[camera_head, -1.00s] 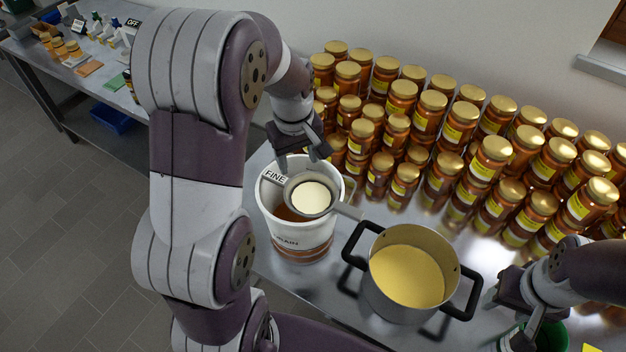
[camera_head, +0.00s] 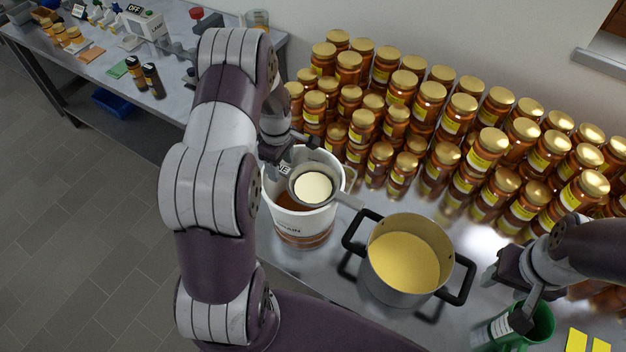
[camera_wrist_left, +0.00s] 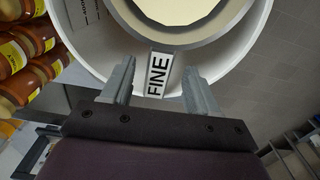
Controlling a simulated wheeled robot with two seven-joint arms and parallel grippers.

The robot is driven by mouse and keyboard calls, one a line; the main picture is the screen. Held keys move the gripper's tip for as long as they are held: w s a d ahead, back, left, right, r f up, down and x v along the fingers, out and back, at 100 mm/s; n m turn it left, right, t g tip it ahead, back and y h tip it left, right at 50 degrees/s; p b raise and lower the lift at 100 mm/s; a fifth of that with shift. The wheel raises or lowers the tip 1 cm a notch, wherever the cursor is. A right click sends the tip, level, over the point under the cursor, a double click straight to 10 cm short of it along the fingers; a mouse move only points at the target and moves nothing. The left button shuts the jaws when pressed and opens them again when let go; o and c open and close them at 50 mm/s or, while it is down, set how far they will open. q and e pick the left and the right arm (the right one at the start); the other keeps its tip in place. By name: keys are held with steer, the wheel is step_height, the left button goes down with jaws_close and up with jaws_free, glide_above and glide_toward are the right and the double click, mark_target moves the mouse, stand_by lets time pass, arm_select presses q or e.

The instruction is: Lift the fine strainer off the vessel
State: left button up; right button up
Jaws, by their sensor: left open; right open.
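The fine strainer (camera_head: 313,187) is a round rim with a pale mesh. In the head view the left gripper (camera_head: 290,148) is over the vessel's far edge, partly covering the label. My right gripper (camera_head: 508,292) is open near a green container.
A steel pot (camera_head: 408,262) with yellow contents stands right of the vessel. Rows of honey jars (camera_head: 420,120) fill the bench behind. The green container (camera_head: 538,325) stands below my right gripper. Another bench (camera_head: 180,95) with small items is at back left.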

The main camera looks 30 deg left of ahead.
arm_select(q)
steer(key=shift+w+f, duration=0.1)
steer(key=shift+f, duration=0.25)
steer(key=shift+c, duration=0.3)
steer(key=c, duration=1)
jaws_close()
steer(key=shift+r, duration=0.15)
